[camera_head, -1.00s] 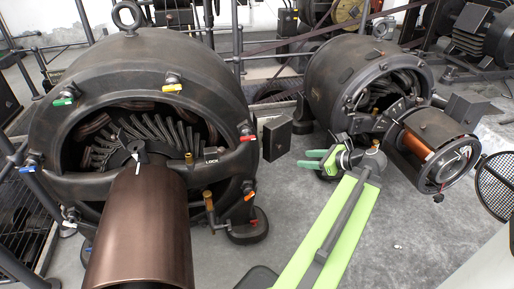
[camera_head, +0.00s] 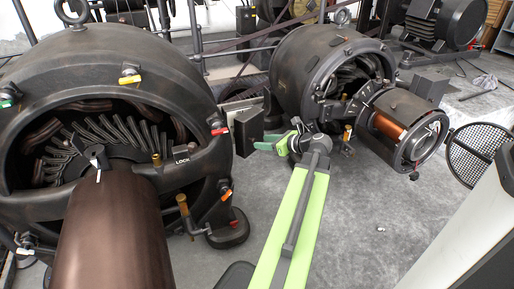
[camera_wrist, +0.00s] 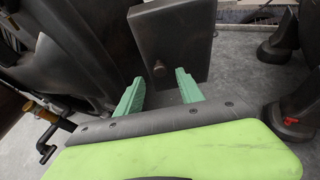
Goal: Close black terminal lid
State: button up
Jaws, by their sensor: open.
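The black terminal lid (camera_head: 249,133) is a dark flat plate standing upright at the right side of the large dynamo, swung out from the housing. In the wrist view the lid (camera_wrist: 178,38) fills the upper middle, with a small round knob (camera_wrist: 159,68) near its lower left edge. My gripper (camera_head: 268,141) is just right of the lid, pointing at it. In the wrist view my gripper (camera_wrist: 159,76) has its two green fingers spread wide, with the knob between and slightly beyond the tips. I cannot tell whether a finger touches the lid.
The large dynamo (camera_head: 110,75) with a brown cylinder (camera_head: 115,235) stands on the left. A smaller dynamo (camera_head: 305,60) with a copper-wound end (camera_head: 395,128) is behind right. A round mesh cover (camera_head: 472,155) is at right. Grey floor (camera_head: 370,215) is open between them.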

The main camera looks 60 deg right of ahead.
aim_at(253, 134)
jog(key=shift+b+x, duration=0.4)
jog(key=shift+x, duration=1.45)
jog(key=shift+c, duration=0.5)
grip_shut()
